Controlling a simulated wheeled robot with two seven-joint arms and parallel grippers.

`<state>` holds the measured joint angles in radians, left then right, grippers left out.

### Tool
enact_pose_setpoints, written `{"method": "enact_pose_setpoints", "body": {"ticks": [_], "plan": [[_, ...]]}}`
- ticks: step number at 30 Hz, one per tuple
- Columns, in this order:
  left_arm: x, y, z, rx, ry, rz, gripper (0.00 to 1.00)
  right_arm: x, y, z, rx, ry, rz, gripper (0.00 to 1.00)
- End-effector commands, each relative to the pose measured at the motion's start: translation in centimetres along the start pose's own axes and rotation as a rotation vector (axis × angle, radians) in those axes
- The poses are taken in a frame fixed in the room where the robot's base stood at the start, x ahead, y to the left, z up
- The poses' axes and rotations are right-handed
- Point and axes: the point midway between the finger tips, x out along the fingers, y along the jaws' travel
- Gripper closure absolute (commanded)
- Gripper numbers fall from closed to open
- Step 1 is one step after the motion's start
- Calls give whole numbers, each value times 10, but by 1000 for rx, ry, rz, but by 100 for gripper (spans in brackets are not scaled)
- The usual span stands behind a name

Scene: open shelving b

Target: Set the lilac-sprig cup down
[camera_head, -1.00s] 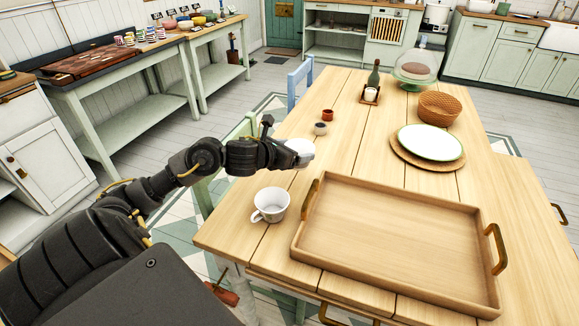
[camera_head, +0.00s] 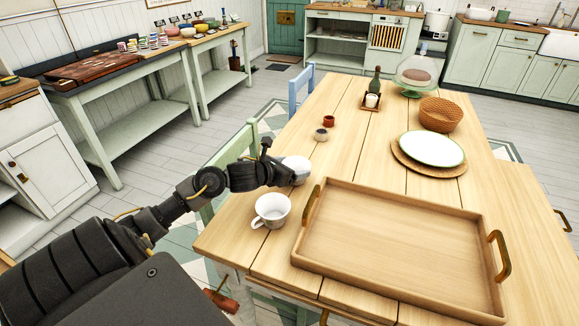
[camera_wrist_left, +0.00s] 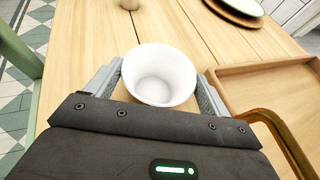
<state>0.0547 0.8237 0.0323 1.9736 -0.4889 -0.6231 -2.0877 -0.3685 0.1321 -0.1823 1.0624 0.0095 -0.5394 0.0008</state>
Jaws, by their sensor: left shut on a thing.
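A plain-looking white cup (camera_wrist_left: 160,72) is between the two fingers of my left gripper (camera_wrist_left: 158,90), which is shut on it. No lilac sprig shows on the side I see. In the head view, this cup (camera_head: 298,168) and my left gripper (camera_head: 286,173) are over the left part of the wooden table (camera_head: 352,150). I cannot tell whether the cup's base touches the wood. A second white cup with a handle (camera_head: 271,211) stands upright on the table, nearer the front edge. My right gripper is not in view.
A wooden tray with brass handles (camera_head: 400,250) lies just right of the cups. A small red pot (camera_head: 329,121) and a grey pot (camera_head: 321,135) stand beyond my gripper. A white plate (camera_head: 432,148) and basket (camera_head: 440,114) are farther right. A green chair (camera_head: 235,150) is at left.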

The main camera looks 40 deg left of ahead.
Motion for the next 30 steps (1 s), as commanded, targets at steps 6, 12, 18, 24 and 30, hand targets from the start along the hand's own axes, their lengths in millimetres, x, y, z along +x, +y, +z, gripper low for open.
{"method": "enact_pose_setpoints", "body": {"ticks": [6,12,18,24,30], "plan": [[1,0,-1,0,0,0,16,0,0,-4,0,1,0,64],[0,0,-1,0,0,0,0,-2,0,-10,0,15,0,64],[0,0,0,0,0,-1,0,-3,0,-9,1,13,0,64],[-22,0,-1,5,3,1,0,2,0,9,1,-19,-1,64],[-64,-1,-1,6,4,-3,0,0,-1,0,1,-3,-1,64]]}}
